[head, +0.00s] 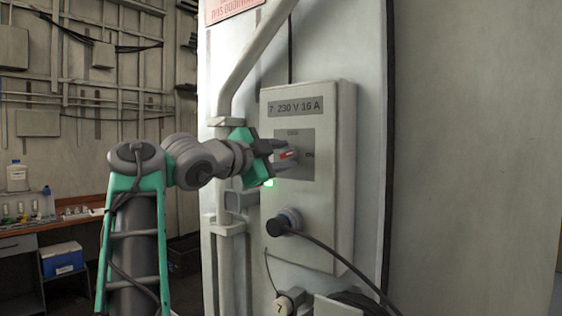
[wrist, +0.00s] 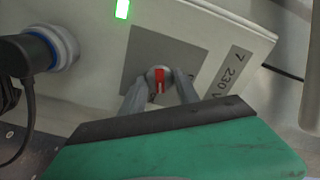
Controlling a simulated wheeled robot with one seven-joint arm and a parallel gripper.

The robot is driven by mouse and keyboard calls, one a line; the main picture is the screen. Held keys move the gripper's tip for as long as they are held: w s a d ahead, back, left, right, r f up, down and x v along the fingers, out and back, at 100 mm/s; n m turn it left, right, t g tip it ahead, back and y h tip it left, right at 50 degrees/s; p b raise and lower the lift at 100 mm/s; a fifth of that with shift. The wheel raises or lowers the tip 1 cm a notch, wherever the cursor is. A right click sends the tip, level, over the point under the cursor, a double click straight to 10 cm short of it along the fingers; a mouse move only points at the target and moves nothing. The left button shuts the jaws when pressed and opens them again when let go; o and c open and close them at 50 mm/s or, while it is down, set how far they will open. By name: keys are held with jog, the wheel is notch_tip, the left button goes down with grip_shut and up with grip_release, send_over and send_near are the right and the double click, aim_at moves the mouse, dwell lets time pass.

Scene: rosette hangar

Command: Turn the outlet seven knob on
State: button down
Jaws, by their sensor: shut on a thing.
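The outlet seven box (head: 342,170), labelled "7 230 V 16 A", is a light grey case on a pale wall panel. Its knob (head: 288,154) has a red pointer and sits on a darker grey plate (head: 306,168) with an "ON" mark at its right. My gripper (head: 280,152) reaches in from the left, with its fingers on both sides of the knob. In the wrist view the knob (wrist: 160,80) shows its red mark between the two finger tips (wrist: 160,92). The fingers hide part of the knob and plate.
A black plug (head: 279,226) with a cable sits in the socket below the knob. A green light (wrist: 122,9) glows at the box. A grey pipe (head: 240,75) runs down left of the box. A workbench (head: 45,228) with bottles stands far left.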

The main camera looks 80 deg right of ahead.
jog(key=shift+r+m+b, duration=0.15)
jog(key=shift+m+b, duration=0.1)
jog(key=shift+m, duration=0.7)
jog(key=shift+r+m+b, duration=0.1)
jog(key=shift+m+b, duration=0.15)
jog(key=shift+m, duration=0.7)
jog(key=c, duration=1.3)
grip_release()
jog(key=o, duration=0.4)
jog(key=shift+f, duration=0.2)
jog(key=b+v, duration=0.1)
jog(key=v, duration=0.6)
jog(key=shift+w+a, duration=0.2)
jog(key=shift+a, duration=0.15)
